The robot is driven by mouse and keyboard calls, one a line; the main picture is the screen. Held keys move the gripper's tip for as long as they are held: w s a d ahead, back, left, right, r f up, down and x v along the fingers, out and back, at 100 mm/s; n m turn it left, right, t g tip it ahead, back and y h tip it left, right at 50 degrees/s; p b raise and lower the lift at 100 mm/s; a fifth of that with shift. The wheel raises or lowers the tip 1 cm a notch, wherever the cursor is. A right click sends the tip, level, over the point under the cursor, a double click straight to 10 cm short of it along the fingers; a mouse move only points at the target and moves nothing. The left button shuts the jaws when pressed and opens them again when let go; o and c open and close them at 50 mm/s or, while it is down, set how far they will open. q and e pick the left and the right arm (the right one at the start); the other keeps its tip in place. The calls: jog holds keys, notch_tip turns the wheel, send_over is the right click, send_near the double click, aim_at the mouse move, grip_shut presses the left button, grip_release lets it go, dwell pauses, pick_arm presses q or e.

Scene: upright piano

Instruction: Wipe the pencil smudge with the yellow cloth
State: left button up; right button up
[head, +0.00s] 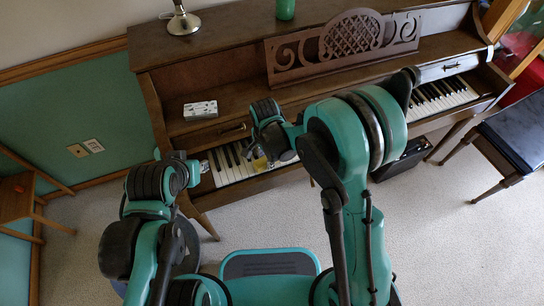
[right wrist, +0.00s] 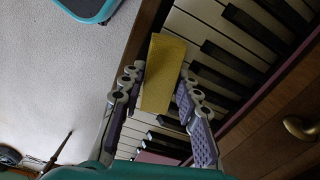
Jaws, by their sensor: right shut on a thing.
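The yellow cloth (right wrist: 163,75) is a flat, folded piece between the two fingers of my right gripper (right wrist: 160,98), which is shut on it over the piano keys (right wrist: 235,62). In the head view a little of the cloth (head: 259,163) shows beside the right gripper (head: 266,157), above the left part of the keyboard (head: 232,163). My left gripper (head: 199,168) is near the left end of the keyboard, and its fingers are too small to read. I cannot make out the pencil smudge in either view.
The upright piano (head: 235,55) has a carved music stand (head: 350,48). A patterned box (head: 200,110) lies on its left ledge. A lamp base (head: 183,23) and a green vessel (head: 285,9) stand on top. A dark bench (head: 515,130) is at the right.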

jog(key=shift+s+a+f, duration=0.1)
jog(key=shift+a, duration=0.25)
jog(key=shift+r+p, duration=0.3)
jog(key=shift+r, duration=0.05)
jog(key=shift+r+p, duration=1.75)
jog(key=shift+r, duration=0.95)
jog(key=shift+r+p, duration=1)
jog(key=shift+r, duration=0.45)
